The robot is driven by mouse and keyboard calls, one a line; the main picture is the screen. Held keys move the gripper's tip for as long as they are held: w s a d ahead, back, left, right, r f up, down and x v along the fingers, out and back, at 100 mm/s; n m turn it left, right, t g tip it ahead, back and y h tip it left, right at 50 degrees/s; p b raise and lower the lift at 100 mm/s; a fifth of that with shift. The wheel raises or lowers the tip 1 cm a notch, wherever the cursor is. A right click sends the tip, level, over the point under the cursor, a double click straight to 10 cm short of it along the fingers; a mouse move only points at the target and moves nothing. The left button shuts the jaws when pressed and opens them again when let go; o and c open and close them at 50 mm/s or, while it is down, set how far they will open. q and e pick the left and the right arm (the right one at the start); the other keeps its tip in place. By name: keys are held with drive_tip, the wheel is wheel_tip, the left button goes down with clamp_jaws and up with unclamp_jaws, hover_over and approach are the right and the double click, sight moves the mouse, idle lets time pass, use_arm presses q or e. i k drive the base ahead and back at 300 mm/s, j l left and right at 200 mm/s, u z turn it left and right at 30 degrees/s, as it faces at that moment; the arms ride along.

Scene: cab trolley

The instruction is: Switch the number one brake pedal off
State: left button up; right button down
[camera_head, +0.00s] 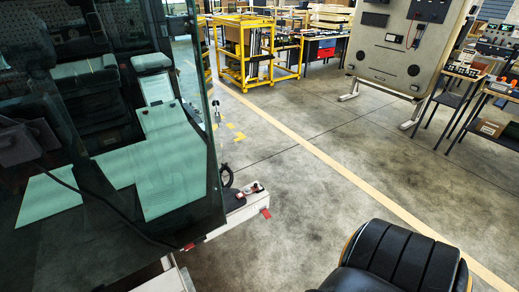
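No brake pedal can be made out with certainty. The cab (150,160) fills the left side, with dark glass and pale green panels showing through it. A white beam (225,215) sticks out at its lower right edge. Small dark and red parts (256,188) sit on the beam's end, too small to identify. Neither of my grippers shows, so their state and distance from the cab are hidden.
A yellow trolley (232,52) stands at the back. A large beige panel (405,40) on feet stands at the back right, beside workbenches (488,100). A yellow line (310,148) crosses the open floor. A black ribbed shape (405,258) fills the bottom right.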

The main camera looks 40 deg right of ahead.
sight(267, 214)
drive_tip(key=i+l, duration=0.1)
drive_tip(key=l, duration=0.8)
drive_tip(key=i+l+u, duration=0.1)
drive_tip(key=l, duration=0.85)
